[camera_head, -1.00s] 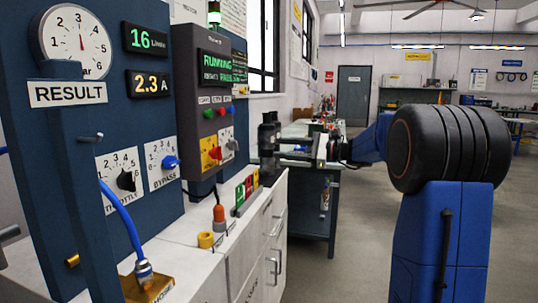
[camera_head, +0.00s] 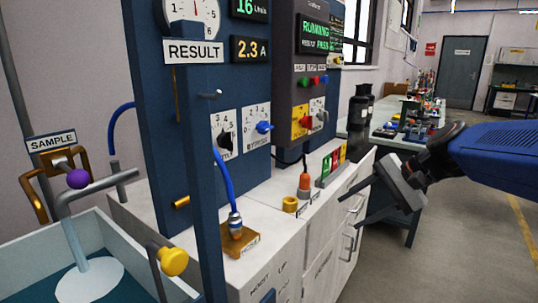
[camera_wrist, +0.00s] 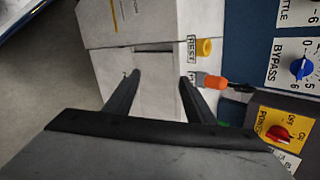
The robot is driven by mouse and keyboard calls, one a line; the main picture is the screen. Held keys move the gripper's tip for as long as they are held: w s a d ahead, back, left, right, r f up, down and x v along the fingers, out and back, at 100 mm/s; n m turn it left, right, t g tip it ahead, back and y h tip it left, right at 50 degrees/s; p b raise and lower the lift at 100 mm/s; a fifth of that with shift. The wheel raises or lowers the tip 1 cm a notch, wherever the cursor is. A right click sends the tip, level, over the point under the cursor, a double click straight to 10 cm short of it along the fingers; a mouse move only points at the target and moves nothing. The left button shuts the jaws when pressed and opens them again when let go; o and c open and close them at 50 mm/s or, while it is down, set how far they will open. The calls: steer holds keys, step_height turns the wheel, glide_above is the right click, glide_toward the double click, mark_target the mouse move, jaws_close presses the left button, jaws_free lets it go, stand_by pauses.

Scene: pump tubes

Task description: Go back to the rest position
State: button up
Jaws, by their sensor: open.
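My gripper (camera_head: 350,208) is open and empty at the right of the head view, in front of the white cabinet (camera_head: 328,262) beside the test panel. In the wrist view the two dark fingers of my gripper (camera_wrist: 160,77) are spread apart with only the cabinet seen between them. The blue panel (camera_head: 166,120) carries the RESULT sign (camera_head: 194,51). The controller screen (camera_head: 315,36) reads RUNNING and RESULT PASS. My gripper touches nothing that I can make out.
An orange-topped plug (camera_head: 304,182) and a yellow ring (camera_head: 290,204) are on the cabinet top. A blue hose (camera_head: 223,175) rises from its brass base. A basin (camera_head: 28,258) with the SAMPLE tap is at the left. Open floor (camera_head: 455,225) lies at the right.

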steer(key=s+d+f+n+h, duration=0.3)
steer(key=s+f, duration=0.3)
steer(key=s, duration=0.3)
steer(key=s+d+f+n+h, duration=0.4)
steer(key=s+f+n, duration=0.2)
steer(key=s, duration=0.4)
steer(key=shift+s+f+n+t+h, duration=0.25)
steer(key=shift+f+n+t+h, duration=0.05)
steer(key=shift+f, duration=0.05)
stand_by(3.0)
